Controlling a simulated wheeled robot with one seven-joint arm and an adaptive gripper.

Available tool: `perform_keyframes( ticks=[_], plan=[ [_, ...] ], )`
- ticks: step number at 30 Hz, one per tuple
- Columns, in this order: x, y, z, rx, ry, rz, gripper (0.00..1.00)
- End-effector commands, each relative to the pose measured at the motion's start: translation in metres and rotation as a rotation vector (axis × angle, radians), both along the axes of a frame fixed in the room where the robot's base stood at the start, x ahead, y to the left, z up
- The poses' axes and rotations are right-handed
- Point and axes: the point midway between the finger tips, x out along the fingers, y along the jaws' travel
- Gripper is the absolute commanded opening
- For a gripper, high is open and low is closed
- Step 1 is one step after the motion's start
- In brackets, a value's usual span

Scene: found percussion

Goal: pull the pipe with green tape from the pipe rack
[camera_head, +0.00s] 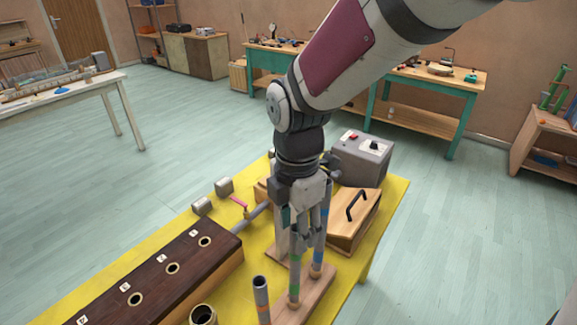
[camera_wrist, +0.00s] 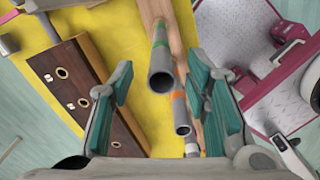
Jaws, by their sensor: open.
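The grey pipe with green tape (camera_head: 294,262) stands upright on the wooden pipe rack (camera_head: 316,288) on the yellow table. In the wrist view the same pipe (camera_wrist: 160,62) points its open top at the camera, between my fingers. My gripper (camera_head: 305,215) points down over the rack, open, its teal-padded fingers (camera_wrist: 163,95) either side of the pipe with a gap on each side. A pipe with blue tape (camera_head: 317,252) stands just right of it. A pipe with orange tape (camera_wrist: 181,115) shows below it in the wrist view. My fingers partly hide the pipe tops in the head view.
A dark wooden box with several round holes (camera_head: 160,268) lies left of the rack. A pipe with orange bands (camera_head: 262,298) stands in front. A wooden box with a black handle (camera_head: 352,215) and a grey control box (camera_head: 362,158) stand behind to the right.

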Motion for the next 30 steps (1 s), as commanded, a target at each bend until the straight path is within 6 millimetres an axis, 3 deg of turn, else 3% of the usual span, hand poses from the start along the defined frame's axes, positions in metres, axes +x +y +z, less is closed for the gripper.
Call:
perform_keyframes(
  ticks=[6,12,24,25,30],
  plan=[
    [-0.001,0.000,-0.038,-0.001,0.004,-0.001,0.43],
    [-0.001,-0.001,-0.059,-0.002,0.002,-0.001,0.43],
    [0.000,0.000,-0.066,0.000,0.000,-0.001,0.43],
    [0.000,0.000,-0.066,0.000,0.000,-0.001,0.41],
    [0.000,0.000,-0.066,0.001,-0.001,-0.001,0.03]
  ],
)
